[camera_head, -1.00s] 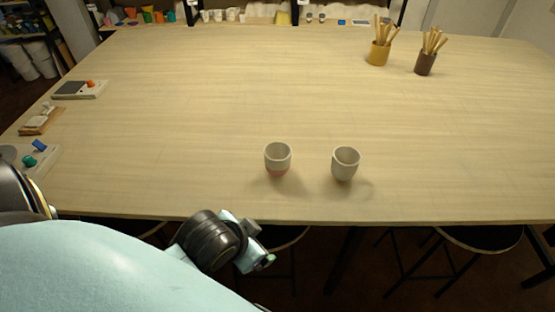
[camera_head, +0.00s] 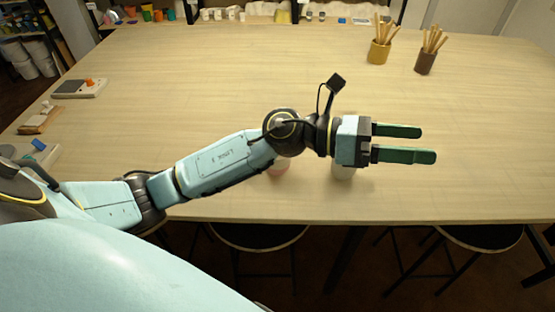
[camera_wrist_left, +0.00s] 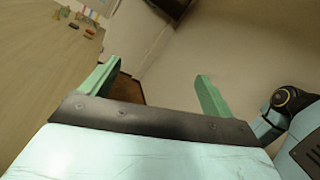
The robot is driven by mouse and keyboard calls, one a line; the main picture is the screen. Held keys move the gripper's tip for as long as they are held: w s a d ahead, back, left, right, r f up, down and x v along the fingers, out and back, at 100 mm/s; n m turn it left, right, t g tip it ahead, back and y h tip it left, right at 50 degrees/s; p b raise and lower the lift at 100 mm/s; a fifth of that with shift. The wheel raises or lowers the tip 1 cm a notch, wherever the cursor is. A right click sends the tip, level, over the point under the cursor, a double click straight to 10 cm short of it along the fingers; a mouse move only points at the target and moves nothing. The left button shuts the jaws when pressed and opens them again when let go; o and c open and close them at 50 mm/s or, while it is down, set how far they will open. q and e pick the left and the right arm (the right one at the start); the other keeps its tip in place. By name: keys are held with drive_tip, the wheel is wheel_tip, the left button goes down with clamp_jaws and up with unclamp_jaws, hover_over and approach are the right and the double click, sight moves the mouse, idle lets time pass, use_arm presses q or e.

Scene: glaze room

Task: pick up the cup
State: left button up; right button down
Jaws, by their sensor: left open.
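Two small cups stand on the table, both mostly hidden behind my left arm in the head view. Of the left cup (camera_head: 278,168), only a pinkish lower part shows below the forearm. Of the right cup (camera_head: 343,174), a pale lower part shows just below the gripper body. My left gripper (camera_head: 428,144) is open with its two green fingers pointing right, past the right cup, with nothing between them. In the left wrist view the open fingers (camera_wrist_left: 158,72) are also empty, and no cup shows there. My right gripper is not in view.
A yellow pot (camera_head: 378,55) and a brown pot (camera_head: 424,63) of wooden tools stand at the back right. A small scale-like device (camera_head: 80,88) and other small items lie along the left edge. Stools (camera_head: 260,238) stand below the front edge. The table's middle is clear.

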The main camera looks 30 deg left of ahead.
use_arm(q)
wheel_tip(320, 180, down, 6)
drive_tip(key=a+m+g+y, duration=0.2)
drive_tip(key=m+g+y, duration=0.25)
drive_tip(key=m, duration=0.25)
drive_tip(key=m+g+y, duration=0.1)
drive_tip(key=m+y, duration=0.2)
drive_tip(key=y, duration=1.1)
hover_over(282, 165)
drive_tip(key=w+a, duration=0.2)
drive_tip(key=a, duration=0.1)
wheel_tip(282, 165, down, 4)
drive_tip(key=shift+y, duration=0.25)
drive_tip(key=shift+d+f+p, duration=0.15)
drive_tip(key=shift+f+p, duration=0.55)
drive_tip(key=shift+f, duration=5.7)
drive_tip(key=shift+c, duration=0.2)
drive_tip(key=c, duration=1.1)
